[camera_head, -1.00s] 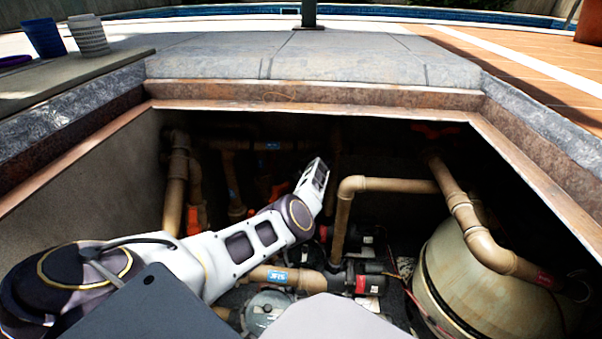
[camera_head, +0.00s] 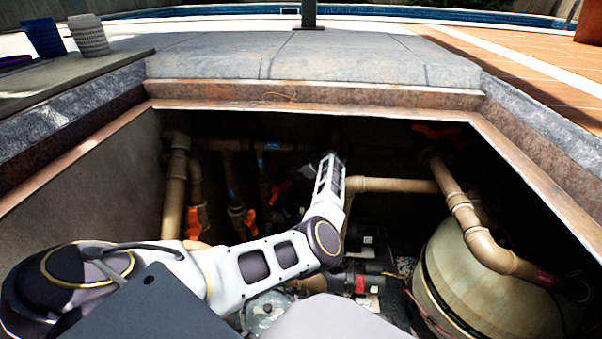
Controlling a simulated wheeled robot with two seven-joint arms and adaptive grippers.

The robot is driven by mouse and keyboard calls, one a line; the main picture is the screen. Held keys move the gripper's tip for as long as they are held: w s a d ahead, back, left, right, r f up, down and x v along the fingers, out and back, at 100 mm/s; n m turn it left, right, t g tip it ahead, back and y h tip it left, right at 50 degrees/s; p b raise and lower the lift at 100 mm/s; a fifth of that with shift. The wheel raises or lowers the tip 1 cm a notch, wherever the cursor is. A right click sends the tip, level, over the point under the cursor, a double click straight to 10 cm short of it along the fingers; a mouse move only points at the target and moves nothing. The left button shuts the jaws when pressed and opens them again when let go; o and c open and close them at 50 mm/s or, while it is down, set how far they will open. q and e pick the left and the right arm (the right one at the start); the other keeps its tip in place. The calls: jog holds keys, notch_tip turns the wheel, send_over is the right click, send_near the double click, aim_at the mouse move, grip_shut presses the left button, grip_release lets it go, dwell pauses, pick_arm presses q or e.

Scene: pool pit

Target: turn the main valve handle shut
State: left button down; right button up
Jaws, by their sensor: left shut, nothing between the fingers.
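Several orange-red valve handles show on the pipes in the dark pit: one at the left (camera_head: 194,222), one at the middle left (camera_head: 250,221), one just right of that (camera_head: 277,191), and a red one at the back right (camera_head: 436,131). I cannot tell which is the main valve handle. My left arm reaches into the pit, its last white link rising towards the back. My left gripper (camera_head: 287,186) is dark against the shadow, shut and empty, close to the third handle in the picture. I cannot tell if they touch. My right gripper is out of view.
A tan pipe (camera_head: 395,186) runs just right of my left arm. A large round tank (camera_head: 460,280) fills the right side. The copper-coloured pit rim (camera_head: 310,107) surrounds the opening. Two cups (camera_head: 88,35) stand outside at the upper left.

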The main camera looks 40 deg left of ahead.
pick_arm(q)
jog(key=shift+v, duration=1.05)
